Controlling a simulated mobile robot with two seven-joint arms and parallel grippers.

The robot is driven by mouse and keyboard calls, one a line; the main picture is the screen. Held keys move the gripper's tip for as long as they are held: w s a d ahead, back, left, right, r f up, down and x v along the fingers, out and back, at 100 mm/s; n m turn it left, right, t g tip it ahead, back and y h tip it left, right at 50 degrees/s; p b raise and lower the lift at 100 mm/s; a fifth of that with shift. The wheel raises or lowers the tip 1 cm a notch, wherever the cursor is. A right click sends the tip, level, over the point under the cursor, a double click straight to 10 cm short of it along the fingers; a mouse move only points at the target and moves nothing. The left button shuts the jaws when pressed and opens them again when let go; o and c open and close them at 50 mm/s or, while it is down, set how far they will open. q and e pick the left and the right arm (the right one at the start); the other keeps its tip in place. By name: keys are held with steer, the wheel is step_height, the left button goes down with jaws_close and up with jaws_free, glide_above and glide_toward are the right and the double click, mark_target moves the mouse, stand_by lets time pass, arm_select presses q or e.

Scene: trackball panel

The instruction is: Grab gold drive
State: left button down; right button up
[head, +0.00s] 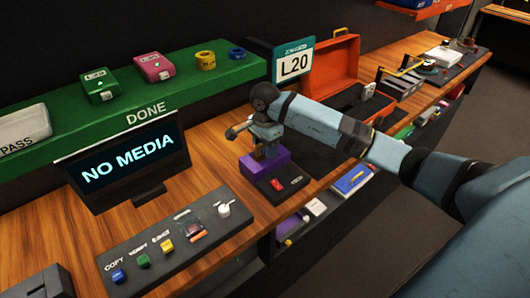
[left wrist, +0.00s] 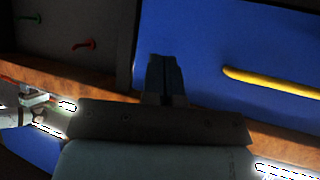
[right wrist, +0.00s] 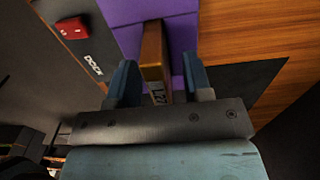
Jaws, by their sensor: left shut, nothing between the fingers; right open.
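The gold drive (right wrist: 152,57) stands in the purple dock (right wrist: 172,12) in the right wrist view, with a label on its near edge. My right gripper (right wrist: 158,82) is open, with one finger on each side of the drive; there is a gap at the right finger, and the left finger is close to the drive. In the head view my right gripper (head: 267,140) is over the purple dock (head: 265,165) and mostly hides the drive. My left gripper (left wrist: 165,62) is shut and empty in the left wrist view, in front of a blue surface.
The dock panel (head: 298,196) has a red switch (head: 276,184). A NO MEDIA screen (head: 128,161) and a button panel (head: 170,246) are to the left. The green DONE shelf (head: 150,100) and an open orange case (head: 338,68) are behind. A yellow bar (left wrist: 275,84) crosses the blue surface.

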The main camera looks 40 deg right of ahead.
steer(key=shift+f, duration=0.4)
jaws_close()
steer(key=shift+r, duration=0.1)
